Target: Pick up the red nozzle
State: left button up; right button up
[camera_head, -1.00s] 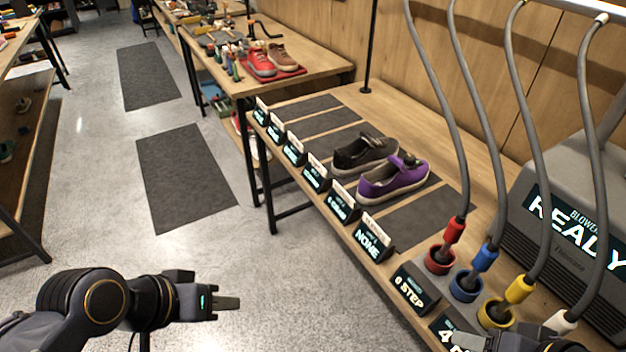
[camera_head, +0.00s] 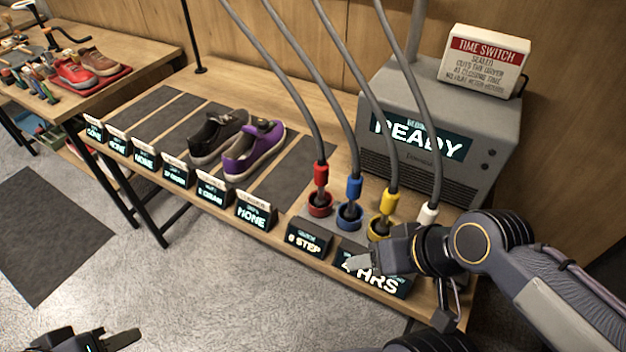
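The red nozzle (camera_head: 321,174) hangs at the end of a grey hose and stands upright in a red ring holder (camera_head: 320,205) on the wooden bench. My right gripper (camera_head: 360,262) comes in from the right, in front of the blue and yellow holders. It is to the right of the red nozzle and nearer the camera, apart from it; its fingers are seen side-on, so their opening is unclear. My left gripper (camera_head: 122,340) is low at the bottom left, over the floor, far from the nozzle. Its fingers overlap in view and nothing shows in them.
Blue (camera_head: 354,187), yellow (camera_head: 388,201) and white (camera_head: 428,212) nozzles stand in a row to the right. A blower box (camera_head: 440,150) reading READY is behind them. Small signs line the bench front, including 0 STEP (camera_head: 308,240). A purple shoe (camera_head: 254,152) and dark shoe (camera_head: 217,137) are left.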

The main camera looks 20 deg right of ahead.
aim_at(321, 167)
jog(key=i+j+z, duration=0.6)
jog(key=j, duration=0.25)
